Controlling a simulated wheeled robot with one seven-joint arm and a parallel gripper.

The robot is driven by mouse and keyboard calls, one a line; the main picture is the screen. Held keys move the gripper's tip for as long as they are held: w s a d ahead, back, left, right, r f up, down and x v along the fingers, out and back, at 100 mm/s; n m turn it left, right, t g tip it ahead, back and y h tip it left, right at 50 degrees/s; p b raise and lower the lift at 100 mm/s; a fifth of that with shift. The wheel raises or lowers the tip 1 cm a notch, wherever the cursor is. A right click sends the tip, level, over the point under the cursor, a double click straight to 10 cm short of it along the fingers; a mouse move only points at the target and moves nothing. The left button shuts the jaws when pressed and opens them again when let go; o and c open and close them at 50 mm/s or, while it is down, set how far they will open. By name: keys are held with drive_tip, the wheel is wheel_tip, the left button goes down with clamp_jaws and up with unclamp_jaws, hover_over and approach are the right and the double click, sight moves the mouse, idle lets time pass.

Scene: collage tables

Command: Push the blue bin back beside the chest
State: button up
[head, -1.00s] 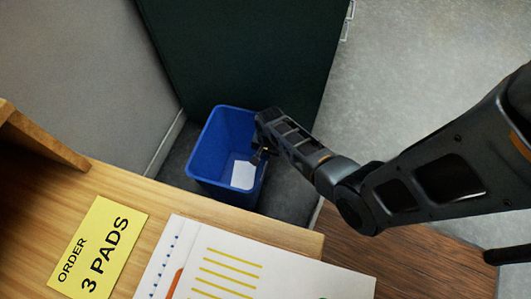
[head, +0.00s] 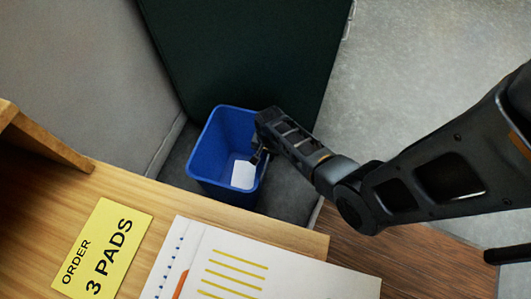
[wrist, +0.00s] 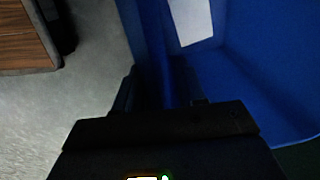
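The blue bin (head: 212,150) stands upright on the grey floor, beyond the wooden table edge. A white piece of paper (head: 243,174) lies inside it. The dark green chest (head: 245,50) is directly behind the bin. My gripper (head: 258,157) is at the bin's right rim, partly hidden by my arm. In the wrist view the bin's blue wall (wrist: 150,50) rises at the dark fingers (wrist: 155,90), which sit around or against it. The wrist view is too dark to tell whether the fingers grip the wall.
A wooden table (head: 150,215) fills the lower left, with a yellow order card (head: 102,248) and printed sheets (head: 240,265) on it. A grey wall (head: 85,70) stands left of the bin. Open grey floor (head: 430,70) lies to the right.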

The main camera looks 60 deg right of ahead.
wheel_tip(320, 180, up, 8)
drive_tip(key=p, duration=0.3)
drive_tip(key=shift+s, duration=0.25)
drive_tip(key=shift+f, duration=0.15)
drive_tip(key=s+a+r+n+t+h+p, duration=0.2)
drive_tip(key=s+a+r+n+t+p, duration=0.5)
drive_tip(key=s+a+r, duration=0.65)
drive_tip(key=s+a+r+n+t+p, duration=0.1)
drive_tip(key=s+a+r+n+t, duration=0.1)
drive_tip(key=r, duration=0.9)
drive_tip(key=s+a+r+n+t+y, duration=0.1)
drive_tip(key=r+n, duration=0.3)
drive_tip(key=r, duration=0.8)
drive_tip(key=s+a+r+n+t+p, duration=0.1)
drive_tip(key=s+a+r+n+t, duration=0.1)
drive_tip(key=r, duration=1)
drive_tip(key=shift+s+a+n+t+y+p, duration=0.4)
drive_tip(key=shift+a+n+t, duration=0.1)
drive_tip(key=shift+t, duration=0.5)
